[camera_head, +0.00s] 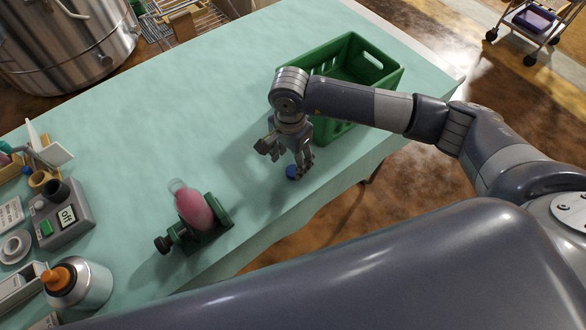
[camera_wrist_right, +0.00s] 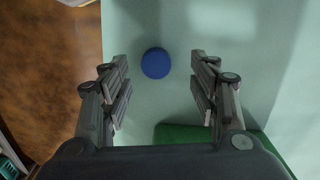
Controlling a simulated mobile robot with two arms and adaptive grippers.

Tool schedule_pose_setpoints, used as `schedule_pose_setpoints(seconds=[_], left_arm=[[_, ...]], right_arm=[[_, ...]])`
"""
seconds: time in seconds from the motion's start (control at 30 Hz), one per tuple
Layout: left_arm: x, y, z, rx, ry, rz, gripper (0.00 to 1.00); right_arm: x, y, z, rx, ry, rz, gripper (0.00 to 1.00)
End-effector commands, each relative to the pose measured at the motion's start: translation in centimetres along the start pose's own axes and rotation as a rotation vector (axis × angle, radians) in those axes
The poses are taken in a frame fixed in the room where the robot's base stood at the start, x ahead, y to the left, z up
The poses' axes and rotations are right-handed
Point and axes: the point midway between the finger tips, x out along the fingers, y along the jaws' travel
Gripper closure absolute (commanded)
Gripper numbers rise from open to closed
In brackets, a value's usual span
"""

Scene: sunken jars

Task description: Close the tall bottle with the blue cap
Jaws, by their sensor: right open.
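The blue cap (camera_head: 292,172) lies on the green tabletop near its front edge. My right gripper (camera_head: 287,162) is above it, pointing down and open. In the right wrist view the blue cap (camera_wrist_right: 155,63) shows as a round disc between the two fingers (camera_wrist_right: 160,93), a little beyond their tips and nearer the left finger, with no contact visible. A bottle with pink contents (camera_head: 194,208) and a clear neck (camera_head: 176,186) leans tilted in a dark green holder (camera_head: 220,212), with no cap seen on it. My left gripper is not in view.
A green crate (camera_head: 385,84) stands just behind my right gripper. At the left are a grey switch box (camera_head: 68,222) marked "off" and a silver bottle with an orange top (camera_head: 82,285). The table (camera_head: 190,110) is clear in the middle and back.

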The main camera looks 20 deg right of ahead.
Motion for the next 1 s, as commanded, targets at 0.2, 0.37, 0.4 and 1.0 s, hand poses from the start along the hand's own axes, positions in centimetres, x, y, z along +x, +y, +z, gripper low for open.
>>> schedule_pose_setpoints(seconds=[0.2,0.37,0.4,1.0], left_arm=[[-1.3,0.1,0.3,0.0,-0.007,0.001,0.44],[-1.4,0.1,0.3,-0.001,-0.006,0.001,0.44],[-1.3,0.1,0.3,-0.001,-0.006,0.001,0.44],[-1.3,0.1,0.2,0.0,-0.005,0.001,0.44]], right_arm=[[3.1,0.6,-0.3,0.001,-0.002,0.004,0.44],[4.0,0.5,-0.4,0.0,0.0,0.002,0.44],[4.1,0.5,-0.4,0.0,0.0,0.002,0.44],[4.0,0.5,-0.4,0.0,0.0,0.002,0.78]])
